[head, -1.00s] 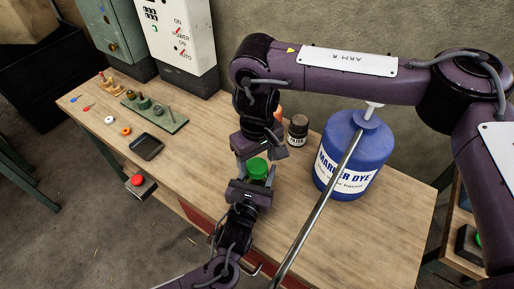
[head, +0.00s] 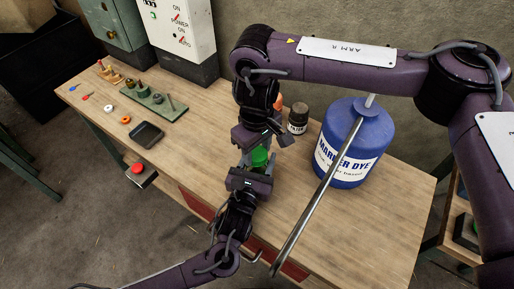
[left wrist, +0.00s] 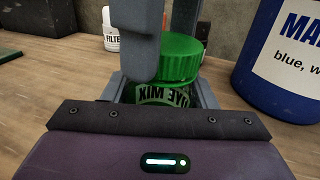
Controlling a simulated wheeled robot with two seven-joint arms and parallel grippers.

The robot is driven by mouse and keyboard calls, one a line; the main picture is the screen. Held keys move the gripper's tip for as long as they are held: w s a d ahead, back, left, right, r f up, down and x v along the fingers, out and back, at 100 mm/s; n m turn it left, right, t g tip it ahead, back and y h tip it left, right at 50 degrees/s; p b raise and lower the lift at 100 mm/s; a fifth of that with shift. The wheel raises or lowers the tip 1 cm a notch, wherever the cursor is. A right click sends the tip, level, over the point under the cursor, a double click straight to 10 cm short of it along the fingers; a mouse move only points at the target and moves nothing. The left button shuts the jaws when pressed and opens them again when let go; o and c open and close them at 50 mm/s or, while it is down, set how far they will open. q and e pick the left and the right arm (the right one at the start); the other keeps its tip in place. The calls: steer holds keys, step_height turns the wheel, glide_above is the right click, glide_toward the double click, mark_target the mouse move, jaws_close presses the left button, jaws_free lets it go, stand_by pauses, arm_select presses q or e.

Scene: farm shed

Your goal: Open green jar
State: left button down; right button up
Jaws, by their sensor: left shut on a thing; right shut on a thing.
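The green jar (head: 260,157) stands upright between my two grippers, with its bright green ribbed lid (left wrist: 183,55) and label (left wrist: 165,94) visible in the left wrist view. My left gripper (head: 256,172) is shut on the jar's body from the front side of the bench. My right gripper (head: 262,146) comes down from above and is shut on the lid. In the left wrist view, one of its grey fingers (left wrist: 141,40) stands in front of the lid and another behind it. The lid sits on the jar, and no gap is visible.
A large blue marker dye jug (head: 352,140) with a pale spout stands right of the jar. A slanting metal rod (head: 316,195) crosses the view. A dark tray (head: 147,134) and small parts lie left.

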steer(key=n, duration=0.8)
steer(key=shift+n, duration=0.3)
steer(key=n, duration=1.3)
steer(key=shift+r, duration=0.1)
steer(key=n, duration=1.2)
steer(key=shift+n, duration=0.4)
steer(key=n, duration=0.6)
steer(key=shift+n, duration=0.3)
steer(key=n, duration=0.6)
steer(key=shift+r+n, duration=0.1)
steer(key=shift+n, duration=0.2)
steer(key=n, duration=0.4)
steer(key=shift+n, duration=0.3)
